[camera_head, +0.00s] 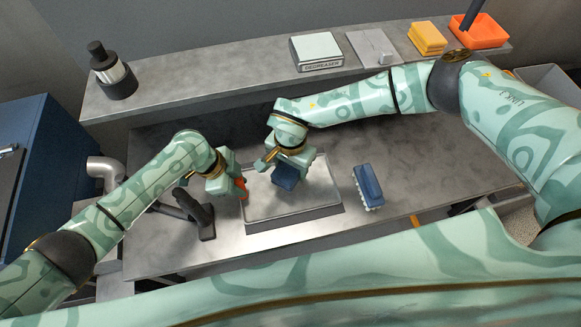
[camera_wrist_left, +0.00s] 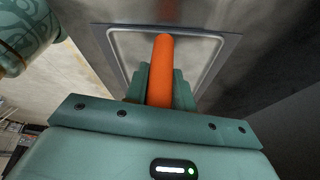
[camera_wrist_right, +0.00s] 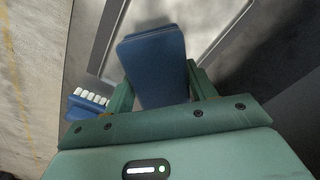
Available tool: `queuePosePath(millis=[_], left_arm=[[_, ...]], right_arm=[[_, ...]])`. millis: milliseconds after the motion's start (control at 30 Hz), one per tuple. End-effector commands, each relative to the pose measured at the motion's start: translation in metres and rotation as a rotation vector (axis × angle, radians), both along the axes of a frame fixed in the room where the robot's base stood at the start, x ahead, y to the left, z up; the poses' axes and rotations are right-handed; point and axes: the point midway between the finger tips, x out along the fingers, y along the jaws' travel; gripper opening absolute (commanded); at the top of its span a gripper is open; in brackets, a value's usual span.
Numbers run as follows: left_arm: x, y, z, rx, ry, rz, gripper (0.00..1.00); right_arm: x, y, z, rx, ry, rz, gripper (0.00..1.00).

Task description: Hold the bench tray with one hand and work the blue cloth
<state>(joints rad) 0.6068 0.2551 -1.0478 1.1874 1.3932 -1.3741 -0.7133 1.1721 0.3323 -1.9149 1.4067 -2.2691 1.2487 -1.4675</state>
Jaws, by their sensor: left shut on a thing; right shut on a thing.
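The bench tray (camera_head: 312,197) is a shallow grey metal tray lying flat on the bench; it also shows in the left wrist view (camera_wrist_left: 202,50). My left gripper (camera_head: 239,185) is at the tray's left edge, shut on an orange rounded bar (camera_wrist_left: 163,75). I cannot tell whether the bar is joined to the tray. My right gripper (camera_head: 283,166) is over the far left part of the tray, shut on the folded blue cloth (camera_wrist_right: 153,58). The cloth's lower end also shows in the head view (camera_head: 286,180). I cannot tell whether it touches the tray.
A blue brush (camera_head: 368,185) with pale bristles lies right of the tray. A dark stand (camera_head: 203,215) is beside my left gripper.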

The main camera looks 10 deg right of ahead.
Motion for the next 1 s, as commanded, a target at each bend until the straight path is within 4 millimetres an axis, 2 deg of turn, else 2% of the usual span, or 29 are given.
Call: queuePosePath(millis=[667,1000], left_arm=[[0.000,0.000,-0.001,0.001,0.001,0.000,0.00],[0.000,0.000,-0.001,0.001,0.001,0.000,0.00]], right_arm=[[0.000,0.000,-0.003,-0.001,0.001,0.000,0.35],[0.000,0.000,-0.024,0.000,0.001,-0.001,0.35]])
